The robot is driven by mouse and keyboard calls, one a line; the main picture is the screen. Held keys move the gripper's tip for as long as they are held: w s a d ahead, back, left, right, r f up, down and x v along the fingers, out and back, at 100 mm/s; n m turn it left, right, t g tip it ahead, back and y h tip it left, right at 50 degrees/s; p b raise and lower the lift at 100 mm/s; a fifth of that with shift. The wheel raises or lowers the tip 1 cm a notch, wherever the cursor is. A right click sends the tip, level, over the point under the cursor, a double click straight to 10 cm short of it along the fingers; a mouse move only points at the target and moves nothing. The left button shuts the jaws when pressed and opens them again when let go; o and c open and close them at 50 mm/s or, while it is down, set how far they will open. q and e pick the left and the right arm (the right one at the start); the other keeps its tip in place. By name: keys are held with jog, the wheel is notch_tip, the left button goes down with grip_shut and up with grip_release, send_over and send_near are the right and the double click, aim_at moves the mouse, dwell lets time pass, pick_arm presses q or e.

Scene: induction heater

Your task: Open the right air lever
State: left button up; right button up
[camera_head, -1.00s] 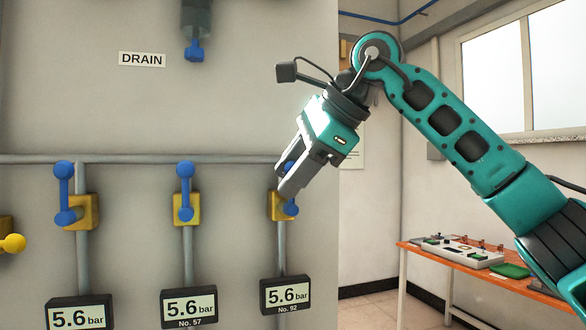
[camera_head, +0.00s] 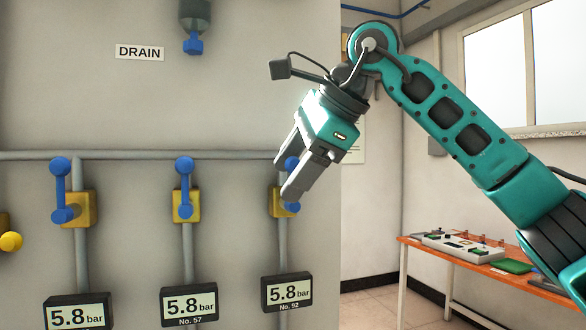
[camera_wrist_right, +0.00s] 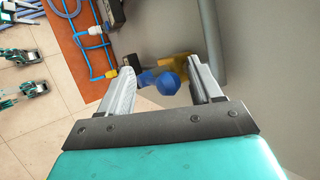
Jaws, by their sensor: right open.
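The right air lever (camera_head: 292,208) is blue, on a yellow valve body (camera_head: 274,203) on the rightmost vertical pipe. It points roughly upright, with its middle hidden behind my right gripper's finger. My right gripper (camera_head: 284,178) is open at this lever, coming from the upper right. In the right wrist view, the blue lever (camera_wrist_right: 167,83) shows between the open fingers (camera_wrist_right: 160,76), nearer the right one. I cannot tell whether a finger touches it. My left gripper is not in view.
Two more blue levers, the middle one (camera_head: 184,190) and the left one (camera_head: 61,190), stand upright on yellow valves. Pressure displays below, such as the right one (camera_head: 287,293), read 5.8 bar. An orange table (camera_head: 412,243) with devices stands at right.

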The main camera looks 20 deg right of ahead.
jog(key=shift+r, duration=0.1)
jog(key=v, duration=1.2)
jog(key=shift+s+r, duration=0.25)
jog(key=shift+s, duration=0.05)
jog(key=shift+d, duration=0.15)
